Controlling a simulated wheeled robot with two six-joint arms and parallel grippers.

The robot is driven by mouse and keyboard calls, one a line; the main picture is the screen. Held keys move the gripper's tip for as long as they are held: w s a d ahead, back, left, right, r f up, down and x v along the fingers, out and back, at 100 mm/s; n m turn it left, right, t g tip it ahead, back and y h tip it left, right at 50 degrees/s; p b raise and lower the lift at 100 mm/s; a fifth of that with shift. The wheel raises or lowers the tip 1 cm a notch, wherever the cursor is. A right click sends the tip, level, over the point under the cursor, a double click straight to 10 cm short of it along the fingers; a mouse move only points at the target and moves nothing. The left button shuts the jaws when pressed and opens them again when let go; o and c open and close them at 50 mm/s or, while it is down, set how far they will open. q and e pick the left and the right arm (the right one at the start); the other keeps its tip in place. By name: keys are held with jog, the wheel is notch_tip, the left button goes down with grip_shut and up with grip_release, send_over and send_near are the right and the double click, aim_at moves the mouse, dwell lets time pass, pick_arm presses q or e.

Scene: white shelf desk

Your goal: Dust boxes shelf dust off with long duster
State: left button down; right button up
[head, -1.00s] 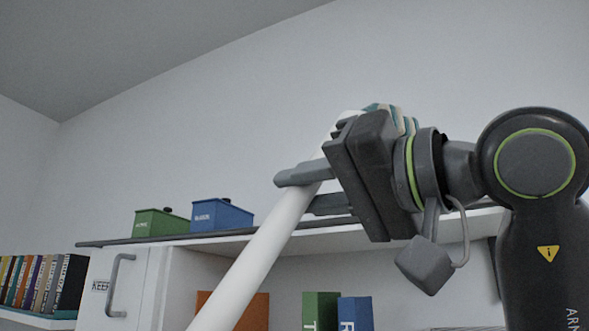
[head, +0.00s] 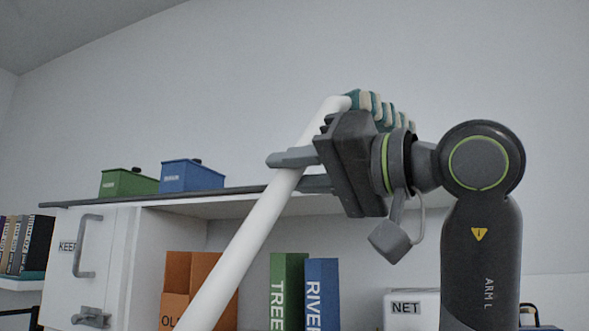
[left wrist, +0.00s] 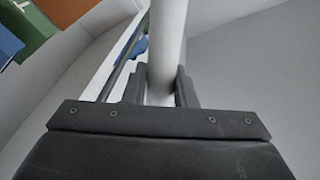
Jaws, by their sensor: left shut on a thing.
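The long duster has a white pole (head: 245,240) and a teal-and-cream striped head (head: 380,106). My left gripper (head: 284,172) is shut on the pole below the head, in front of the shelf top in the picture. The pole slants, head end up and right; its lower end is out of frame. The pole also shows between the jaws in the left wrist view (left wrist: 168,45). A green box (head: 128,183) and a blue box (head: 192,177) stand on the shelf top (head: 105,201), left of the gripper. I cannot make out dust. My right gripper is out of view.
Below the shelf top are an orange box (head: 178,275), a green book (head: 288,285), a blue book (head: 322,290) and a white NET box (head: 411,308). A handled white cabinet door (head: 112,250) is at left, with books (head: 36,245) beyond. The wall above is bare.

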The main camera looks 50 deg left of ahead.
pick_arm(q)
jog(key=shift+f, duration=0.15)
notch_tip(320, 180, down, 6)
jog(key=b, duration=0.6)
jog(key=shift+f, duration=0.15)
dwell(0.5)
jog(key=shift+f+b, duration=0.95)
dwell(0.6)
